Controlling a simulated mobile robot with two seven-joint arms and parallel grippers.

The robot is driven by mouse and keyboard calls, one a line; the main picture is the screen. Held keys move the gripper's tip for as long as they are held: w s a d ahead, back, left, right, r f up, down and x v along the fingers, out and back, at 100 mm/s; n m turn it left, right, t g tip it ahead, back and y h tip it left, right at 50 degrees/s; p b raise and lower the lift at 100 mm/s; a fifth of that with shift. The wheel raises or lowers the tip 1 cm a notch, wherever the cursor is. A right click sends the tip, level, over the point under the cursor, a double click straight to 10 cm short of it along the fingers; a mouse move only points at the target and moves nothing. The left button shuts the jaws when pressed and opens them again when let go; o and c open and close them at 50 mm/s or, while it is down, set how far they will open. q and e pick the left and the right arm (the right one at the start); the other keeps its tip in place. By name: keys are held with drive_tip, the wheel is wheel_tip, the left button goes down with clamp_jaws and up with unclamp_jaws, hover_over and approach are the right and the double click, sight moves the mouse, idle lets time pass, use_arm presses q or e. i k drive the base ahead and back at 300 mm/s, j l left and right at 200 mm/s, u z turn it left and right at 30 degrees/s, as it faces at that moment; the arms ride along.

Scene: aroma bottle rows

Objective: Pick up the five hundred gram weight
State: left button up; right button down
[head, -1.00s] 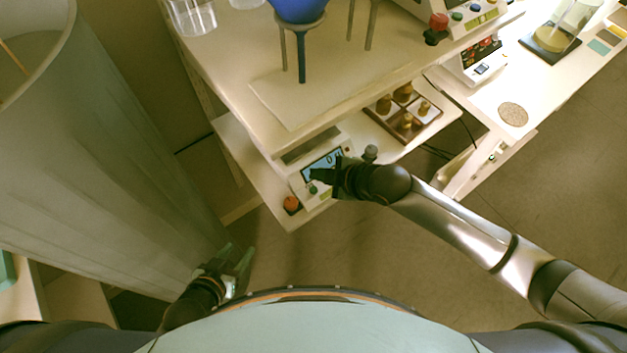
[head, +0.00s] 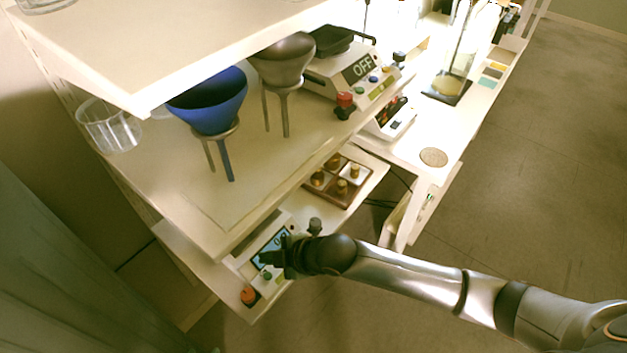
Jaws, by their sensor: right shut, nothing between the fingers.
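A brown wooden tray (head: 362,188) on the lower shelf holds several brass weights (head: 341,187) in compartments. I cannot read their marks, so I cannot tell which is the five hundred gram one. My right gripper (head: 274,264) is shut and empty. It is at the front of a white scale (head: 245,264) on the same shelf, to the left of and nearer than the tray, and partly covers the scale's lit display (head: 268,246). My left gripper is out of view.
The upper shelf (head: 215,215) overhangs part of the scale. A round cork mat (head: 433,157) lies on the right-hand table. Open floor lies at right.

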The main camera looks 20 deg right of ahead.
sight(317, 179)
drive_tip(key=l+u, duration=1.05)
